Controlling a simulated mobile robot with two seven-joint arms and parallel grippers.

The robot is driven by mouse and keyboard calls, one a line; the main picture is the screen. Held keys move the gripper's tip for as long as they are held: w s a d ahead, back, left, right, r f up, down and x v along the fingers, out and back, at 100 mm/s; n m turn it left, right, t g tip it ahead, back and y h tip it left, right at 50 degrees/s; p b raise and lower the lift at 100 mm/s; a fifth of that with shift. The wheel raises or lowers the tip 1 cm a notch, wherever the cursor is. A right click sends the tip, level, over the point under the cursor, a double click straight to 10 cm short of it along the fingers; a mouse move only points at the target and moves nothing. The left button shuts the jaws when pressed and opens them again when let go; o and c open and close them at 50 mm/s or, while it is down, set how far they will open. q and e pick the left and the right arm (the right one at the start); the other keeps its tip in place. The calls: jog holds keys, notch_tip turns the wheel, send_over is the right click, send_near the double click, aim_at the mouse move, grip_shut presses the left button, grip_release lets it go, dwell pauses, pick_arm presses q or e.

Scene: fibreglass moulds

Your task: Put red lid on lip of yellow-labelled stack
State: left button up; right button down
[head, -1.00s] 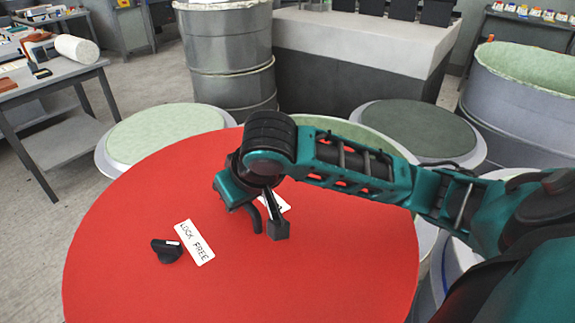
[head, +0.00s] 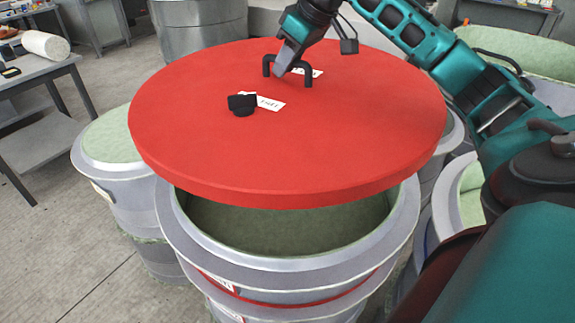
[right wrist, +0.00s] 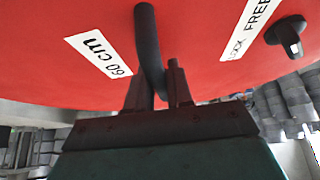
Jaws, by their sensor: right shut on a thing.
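The round red lid (head: 190,140) hangs over a round grey mould stack (head: 200,235). Its near edge is apart from that stack's front lip, and the greenish inside shows between them. This stack has a red band and a white tag; I see no yellow label on it. My right gripper (head: 287,66) is shut on the lid's black handle (head: 306,76). I cannot make out a yellow label anywhere. My left gripper is not in view.
A black knob (head: 242,104) sits on the lid beside a white label. A pale-green-topped mould (head: 110,138) stands close at left, and another open mould (head: 535,75) at right. A grey table (head: 40,85) is at far left. Open floor (head: 60,240) lies front left.

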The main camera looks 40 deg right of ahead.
jog(key=shift+d+r, duration=0.1)
jog(key=shift+r, duration=0.15)
notch_tip(320, 180, down, 20)
jog(key=b, duration=0.1)
jog(key=shift+r, duration=0.2)
dwell(0.5)
jog(key=c, duration=1.4)
grip_release()
jog(key=shift+f, duration=0.2)
jog(key=o, duration=0.4)
